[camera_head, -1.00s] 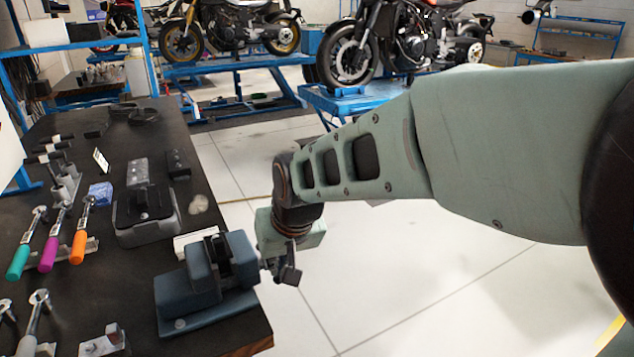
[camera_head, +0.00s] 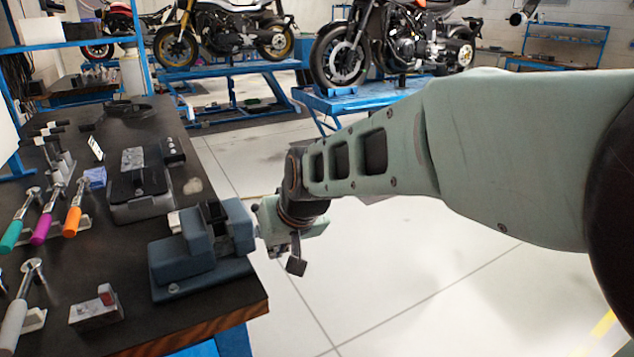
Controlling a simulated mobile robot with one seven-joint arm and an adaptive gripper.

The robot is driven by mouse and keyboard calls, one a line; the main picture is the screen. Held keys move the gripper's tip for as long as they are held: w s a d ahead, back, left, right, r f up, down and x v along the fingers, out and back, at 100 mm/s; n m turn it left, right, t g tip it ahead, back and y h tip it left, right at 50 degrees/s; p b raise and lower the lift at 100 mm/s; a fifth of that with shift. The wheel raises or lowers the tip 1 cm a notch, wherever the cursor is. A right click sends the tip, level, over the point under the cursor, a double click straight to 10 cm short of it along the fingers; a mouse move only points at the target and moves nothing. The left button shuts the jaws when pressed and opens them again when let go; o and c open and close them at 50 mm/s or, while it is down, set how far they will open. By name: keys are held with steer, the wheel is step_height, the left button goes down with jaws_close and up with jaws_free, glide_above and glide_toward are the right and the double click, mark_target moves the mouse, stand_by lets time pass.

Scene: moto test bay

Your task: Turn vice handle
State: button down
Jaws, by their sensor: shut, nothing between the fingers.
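The blue-grey vice (camera_head: 200,250) stands on the dark workbench near its right front corner. Its jaws are at the top, with a dark gap between them. My gripper (camera_head: 294,266) hangs just off the bench edge, right of the vice, with its fingers pointing down. It is shut and holds nothing. The vice handle cannot be made out; the side of the vice by my gripper is partly hidden. I cannot tell whether my gripper touches the handle.
The workbench (camera_head: 138,328) holds green, magenta and orange-handled tools (camera_head: 73,221) at the left, a grey device (camera_head: 139,190) behind the vice and a small grey block (camera_head: 97,311) in front. Motorcycles (camera_head: 400,45) stand on blue lifts behind. The floor at right is clear.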

steer(key=shift+w+a+f+b, duration=0.1)
steer(key=shift+f+b, duration=0.5)
steer(key=shift+f, duration=0.15)
steer(key=shift+w+a+f+b, duration=0.1)
steer(key=shift+f+b, duration=0.45)
steer(key=shift+f, duration=0.2)
steer(key=shift+f, duration=0.1)
